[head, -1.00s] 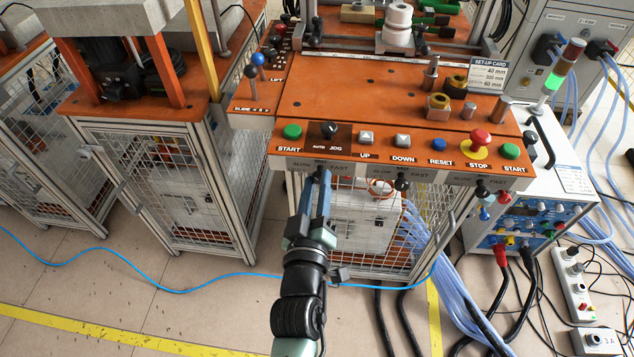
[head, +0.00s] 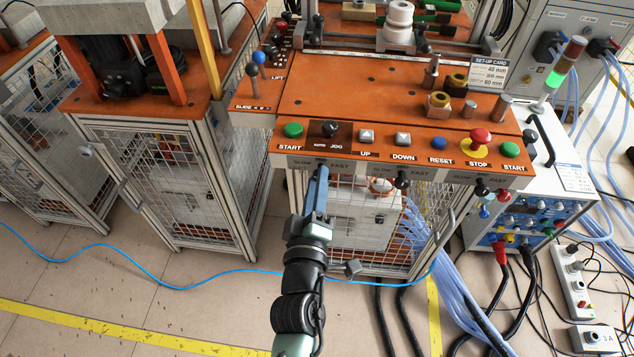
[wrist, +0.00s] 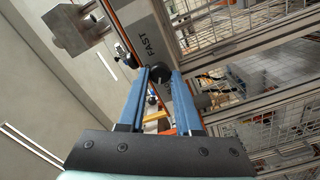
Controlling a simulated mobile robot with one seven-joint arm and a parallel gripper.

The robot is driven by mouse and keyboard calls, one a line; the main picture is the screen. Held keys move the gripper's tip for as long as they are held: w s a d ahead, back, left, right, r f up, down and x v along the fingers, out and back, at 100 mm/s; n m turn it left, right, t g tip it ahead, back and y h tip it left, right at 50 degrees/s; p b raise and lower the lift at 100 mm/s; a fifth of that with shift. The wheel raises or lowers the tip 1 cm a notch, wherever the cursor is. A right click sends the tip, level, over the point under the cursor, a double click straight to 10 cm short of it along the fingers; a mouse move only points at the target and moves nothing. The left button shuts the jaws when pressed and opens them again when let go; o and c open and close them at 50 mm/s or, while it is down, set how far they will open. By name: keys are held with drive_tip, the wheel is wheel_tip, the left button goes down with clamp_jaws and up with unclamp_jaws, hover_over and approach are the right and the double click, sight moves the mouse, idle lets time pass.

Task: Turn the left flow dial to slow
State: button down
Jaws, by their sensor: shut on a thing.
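The left flow dial is a small black knob on the front edge of the orange console (head: 380,95), between the SLOW and FAST marks. In the head view my gripper (head: 320,172) reaches up to it from below and mostly hides it. In the wrist view the left flow dial (wrist: 160,73) sits between the tips of the two blue fingers, and my gripper (wrist: 161,78) is shut on it. The FAST mark (wrist: 151,44) shows above the dial there; the SLOW mark (head: 298,165) shows left of it in the head view. The dial's pointer cannot be made out.
The middle flow dial (head: 402,180) and right flow dial (head: 482,189) sit along the same edge. Push buttons and a black AUTO/JOG selector (head: 330,129) lie just above. A wire mesh guard (head: 350,215) is behind my gripper.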

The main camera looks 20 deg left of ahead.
drive_tip(key=c, duration=0.6)
unclamp_jaws()
drive_tip(key=v, duration=1.3)
drive_tip(key=shift+b, duration=0.4)
